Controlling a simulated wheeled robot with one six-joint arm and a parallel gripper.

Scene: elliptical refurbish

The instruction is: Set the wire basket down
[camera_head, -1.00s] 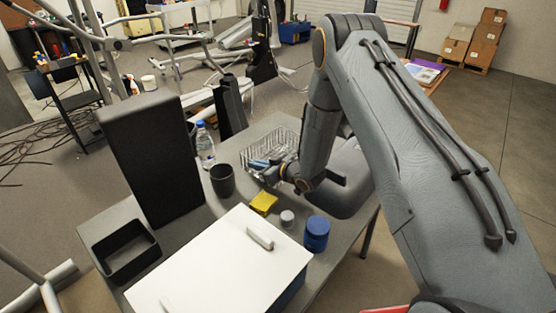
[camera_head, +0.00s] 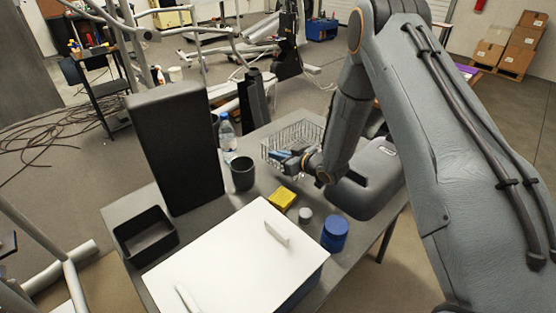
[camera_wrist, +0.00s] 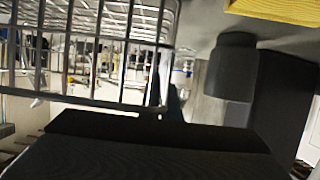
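The wire basket (camera_head: 296,133) is a silvery open mesh box at the back right of the grey table (camera_head: 255,135). It looks roughly upright; its underside is hidden, so I cannot tell whether it touches the table. My gripper (camera_head: 282,158) is at its near side, overlapping the near wall, with blue parts visible by the fingers. In the wrist view the basket's wires (camera_wrist: 95,50) fill the upper left, close to the camera. A dark part of my gripper spans the bottom. The fingertips' closure on the wires is not clearly visible.
A dark cup (camera_head: 242,174), a bottle (camera_head: 227,135) and a yellow sponge (camera_head: 282,198) stand near the basket. A grey case (camera_head: 368,182) lies right. A blue jar (camera_head: 335,234), white-topped box (camera_head: 235,262), black tray (camera_head: 146,234) and tall black box (camera_head: 178,145) occupy the front and left.

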